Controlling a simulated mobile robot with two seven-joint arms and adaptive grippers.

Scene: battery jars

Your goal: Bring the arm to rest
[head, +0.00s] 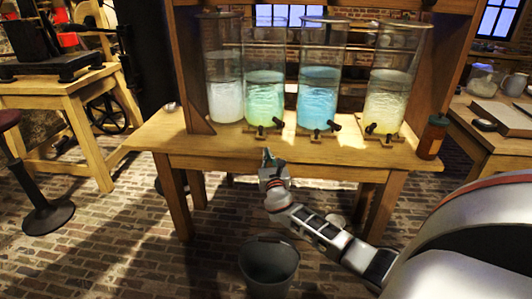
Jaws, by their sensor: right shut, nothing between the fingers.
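My right arm reaches in from the lower right. Its gripper (268,156) points up at the front edge of the wooden table (300,165), and it is shut with nothing held. In the picture it overlaps the table edge; I cannot tell whether it touches. Tall glass jars stand in a row on the table: one with whitish liquid (226,100), one green (265,98), one blue (318,100) and one yellowish (386,102). Small dark fittings (318,129) sit at the feet of some jars. My left gripper is out of view.
A brown bottle (431,140) stands at the table's right end. A grey bucket (269,264) stands on the brick floor below my right arm. A second table (490,143) is at the right. A workbench (75,98) and a stool (45,215) are at the left.

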